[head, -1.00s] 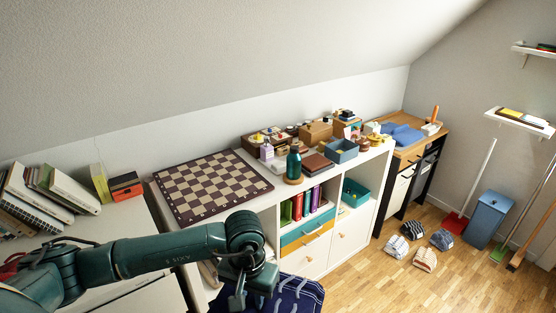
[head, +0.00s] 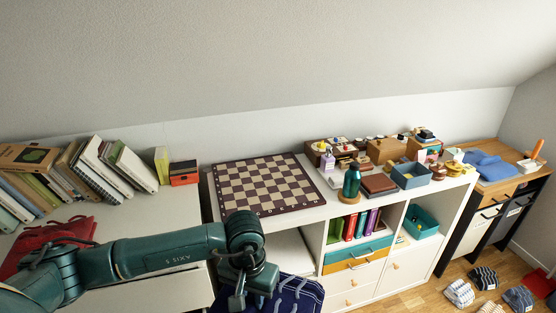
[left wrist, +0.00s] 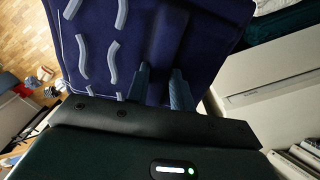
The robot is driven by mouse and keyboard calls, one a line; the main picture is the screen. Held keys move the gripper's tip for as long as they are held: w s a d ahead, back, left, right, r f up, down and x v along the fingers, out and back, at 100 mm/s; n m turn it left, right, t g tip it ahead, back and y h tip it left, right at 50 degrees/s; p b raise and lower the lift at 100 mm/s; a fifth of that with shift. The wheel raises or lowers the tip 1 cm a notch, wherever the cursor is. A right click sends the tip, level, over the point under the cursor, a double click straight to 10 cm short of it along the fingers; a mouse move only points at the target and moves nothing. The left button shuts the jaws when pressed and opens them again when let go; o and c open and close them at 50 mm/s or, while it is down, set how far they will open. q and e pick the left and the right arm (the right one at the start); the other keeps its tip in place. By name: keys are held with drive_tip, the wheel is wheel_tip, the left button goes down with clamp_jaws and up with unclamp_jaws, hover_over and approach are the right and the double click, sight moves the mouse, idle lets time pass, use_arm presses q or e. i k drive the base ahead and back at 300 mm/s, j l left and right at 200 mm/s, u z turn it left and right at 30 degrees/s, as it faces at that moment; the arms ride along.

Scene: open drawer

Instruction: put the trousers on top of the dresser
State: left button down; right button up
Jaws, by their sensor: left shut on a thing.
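My left gripper (head: 250,299) is low in the head view, in front of the white furniture. It is shut on a navy cloth with pale wavy stripes (head: 303,292), which seems to be the trousers. In the left wrist view the fingers (left wrist: 159,74) press into the cloth (left wrist: 98,42), which fills the upper middle. Its lower end is out of the head view. A white-topped unit (head: 130,216) at the left, seemingly the dresser, has my arm stretched across its front. My right gripper is out of view.
Leaning books (head: 95,168) and a red cloth item (head: 52,240) occupy the left unit's top. A chessboard (head: 265,183) lies on the white shelf unit. A green bottle (head: 351,181) and boxes stand farther right. Folded blue cloth (head: 490,166) lies on a wooden-topped unit.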

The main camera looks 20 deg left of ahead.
sight(145, 232)
drive_tip(key=i+l+u, duration=0.15)
drive_tip(key=l+u, duration=0.25)
drive_tip(key=i+l+u, duration=0.1)
drive_tip(key=l+u, duration=0.7)
drive_tip(key=i+j, duration=0.05)
